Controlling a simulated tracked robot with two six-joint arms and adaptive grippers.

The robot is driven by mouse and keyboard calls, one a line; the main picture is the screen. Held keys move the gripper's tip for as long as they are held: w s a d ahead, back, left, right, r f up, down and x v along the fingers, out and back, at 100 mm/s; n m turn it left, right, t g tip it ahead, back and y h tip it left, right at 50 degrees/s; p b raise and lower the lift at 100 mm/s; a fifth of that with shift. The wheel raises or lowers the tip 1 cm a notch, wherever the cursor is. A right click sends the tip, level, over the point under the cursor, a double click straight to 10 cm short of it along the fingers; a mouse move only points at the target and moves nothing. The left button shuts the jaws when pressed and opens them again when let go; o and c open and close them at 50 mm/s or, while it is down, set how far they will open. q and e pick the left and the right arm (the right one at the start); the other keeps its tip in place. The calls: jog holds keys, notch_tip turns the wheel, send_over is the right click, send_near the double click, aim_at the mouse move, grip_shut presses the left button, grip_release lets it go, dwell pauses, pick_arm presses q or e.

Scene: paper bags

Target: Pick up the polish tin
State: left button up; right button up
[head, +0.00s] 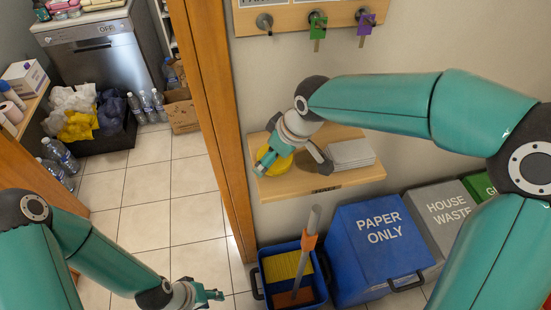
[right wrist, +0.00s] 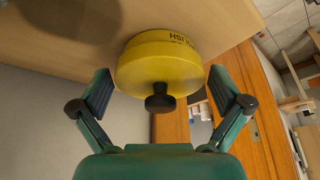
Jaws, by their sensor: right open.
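The polish tin is a round yellow tin with dark lettering and a dark knob. In the right wrist view the tin (right wrist: 160,72) sits between the spread fingers of my right gripper (right wrist: 158,88), with a gap on each side. In the head view the tin (head: 280,164) is on the small wooden wall shelf (head: 310,184), partly hidden by my right gripper (head: 292,162). The right gripper is open and holds nothing. My left gripper (head: 208,295) hangs low over the tiled floor at the bottom of the head view; its finger gap is not clear.
A stack of pale envelopes or paper (head: 350,153) lies on the shelf's right part. Below stand a blue tub (head: 292,294) with a handled tool, a blue paper bin (head: 381,253) and a grey waste bin (head: 438,214). Keys hang above. A wooden door frame (head: 214,110) stands left.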

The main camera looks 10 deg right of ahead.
jog(key=c, duration=1)
jog(key=shift+r, duration=0.2)
notch_tip(320, 180, up, 20)
jog(key=shift+f+p, duration=0.15)
jog(key=shift+p, duration=0.2)
